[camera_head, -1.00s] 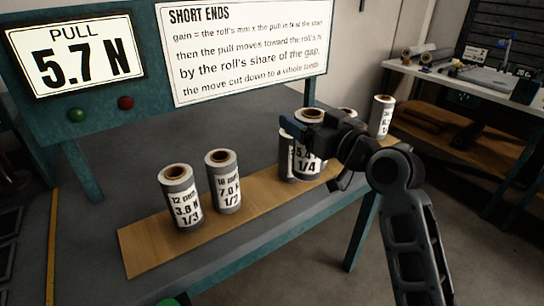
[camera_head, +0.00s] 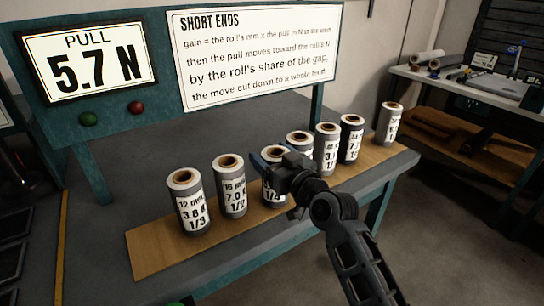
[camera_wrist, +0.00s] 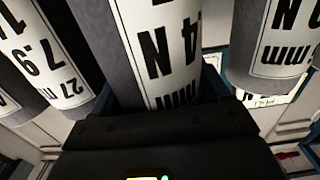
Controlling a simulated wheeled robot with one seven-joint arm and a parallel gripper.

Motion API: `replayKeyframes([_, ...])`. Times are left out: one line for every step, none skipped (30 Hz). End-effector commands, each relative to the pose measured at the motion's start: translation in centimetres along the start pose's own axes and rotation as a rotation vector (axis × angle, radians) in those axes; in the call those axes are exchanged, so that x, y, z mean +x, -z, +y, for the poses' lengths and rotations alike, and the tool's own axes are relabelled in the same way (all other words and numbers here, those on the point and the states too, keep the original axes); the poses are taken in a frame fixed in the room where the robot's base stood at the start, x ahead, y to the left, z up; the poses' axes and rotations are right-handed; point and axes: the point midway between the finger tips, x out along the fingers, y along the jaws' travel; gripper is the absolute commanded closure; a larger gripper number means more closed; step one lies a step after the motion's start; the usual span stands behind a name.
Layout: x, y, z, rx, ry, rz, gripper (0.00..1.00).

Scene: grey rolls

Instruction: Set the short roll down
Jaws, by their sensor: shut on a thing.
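The short grey roll (camera_head: 273,188) with a white label reading 1/4 is in my gripper (camera_head: 272,160), third from the left in the row over the wooden board (camera_head: 150,250). The gripper is shut on it, and its jaws and wrist hide part of the roll. In the wrist view the held roll (camera_wrist: 160,45) fills the middle, its label partly readable. The roll looks upright and low at the board; I cannot tell whether its base touches.
Left of it stand a 7.0 N 1/2 roll (camera_head: 230,190) and a 3.8 N 1/3 roll (camera_head: 188,205). Several rolls stand to the right, the nearest (camera_head: 299,142) close by. A panel displays PULL 5.7 N (camera_head: 90,62) beside a SHORT ENDS sign (camera_head: 262,55).

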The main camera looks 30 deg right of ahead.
Motion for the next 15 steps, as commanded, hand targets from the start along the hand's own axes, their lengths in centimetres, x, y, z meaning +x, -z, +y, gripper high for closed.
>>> replayKeyframes([0.01,0.11,0.01,0.000,0.000,0.002,0.77])
replayKeyframes([0.00,0.12,0.00,0.000,0.000,0.002,0.77])
replayKeyframes([0.00,0.12,0.00,0.000,0.000,0.002,0.77])
replayKeyframes([0.00,0.13,0.00,0.000,0.000,0.002,0.77])
replayKeyframes([0.00,0.12,0.00,0.000,0.000,0.002,0.77])
replayKeyframes([0.00,0.05,0.00,0.000,0.000,0.002,0.77])
replayKeyframes([0.00,-0.05,0.00,0.000,0.000,0.002,0.77])
replayKeyframes([0.00,-0.15,0.00,0.000,0.000,0.002,0.77])
replayKeyframes([0.00,-0.26,-0.01,0.000,0.000,0.002,0.77])
replayKeyframes([0.00,-0.27,-0.01,0.000,0.000,0.001,0.23])
replayKeyframes([0.00,-0.17,-0.01,0.000,0.000,0.001,0.21])
replayKeyframes([0.00,-0.15,-0.01,0.000,0.000,0.001,0.17])
replayKeyframes([0.00,-0.16,0.00,0.000,0.000,0.001,0.14])
replayKeyframes([0.00,-0.16,0.00,0.000,0.000,0.001,0.14])
replayKeyframes([0.00,-0.15,0.00,0.000,0.000,0.001,0.14])
